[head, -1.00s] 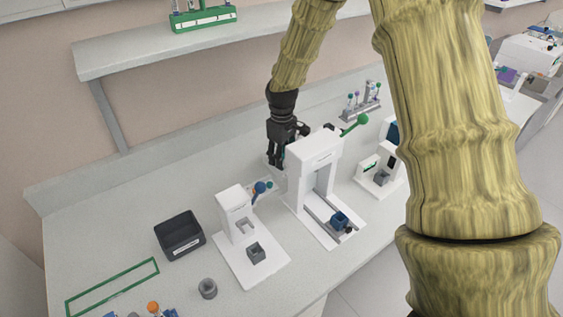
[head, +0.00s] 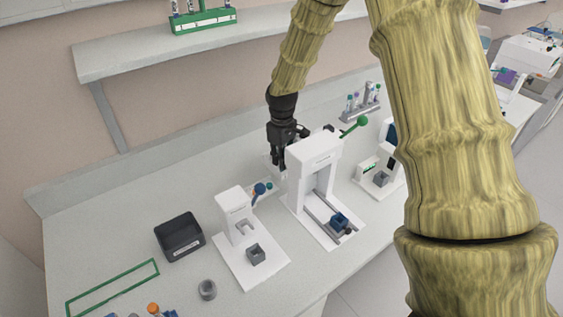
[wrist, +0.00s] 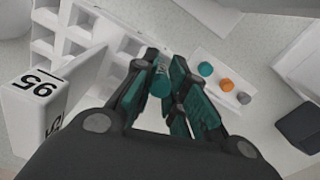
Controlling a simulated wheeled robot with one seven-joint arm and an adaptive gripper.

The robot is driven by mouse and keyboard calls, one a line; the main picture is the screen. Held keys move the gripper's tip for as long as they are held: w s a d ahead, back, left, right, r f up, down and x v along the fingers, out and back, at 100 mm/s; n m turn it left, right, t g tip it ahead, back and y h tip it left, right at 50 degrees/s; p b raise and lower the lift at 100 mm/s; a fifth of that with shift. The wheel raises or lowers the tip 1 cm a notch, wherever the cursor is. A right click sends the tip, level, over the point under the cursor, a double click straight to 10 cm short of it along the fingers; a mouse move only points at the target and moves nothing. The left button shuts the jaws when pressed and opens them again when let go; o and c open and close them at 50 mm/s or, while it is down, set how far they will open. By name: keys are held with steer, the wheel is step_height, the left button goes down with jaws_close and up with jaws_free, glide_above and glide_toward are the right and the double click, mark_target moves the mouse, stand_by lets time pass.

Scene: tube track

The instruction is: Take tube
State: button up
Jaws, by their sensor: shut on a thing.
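My gripper (head: 279,164) points down behind the tall white press-like device, near the back of the bench. In the wrist view my gripper (wrist: 170,85) is shut on a small teal-topped tube (wrist: 160,82) between its dark fingers with teal pads. Only the tube's upper end shows; the rest is hidden by the fingers. A white rack with square compartments (wrist: 88,22) lies left of the fingers in the wrist view, and the compartments I can see look empty. In the head view the tube is too small and covered to make out.
A tall white device (head: 318,155) with a green-knobbed lever stands beside my gripper. A white strip with teal, orange and grey round tops (wrist: 226,86) lies right. A tube rack (head: 362,103) stands at the back right.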

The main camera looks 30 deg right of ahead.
step_height(320, 180, up, 18)
steer(key=b, duration=0.4)
steer(key=shift+b, duration=0.3)
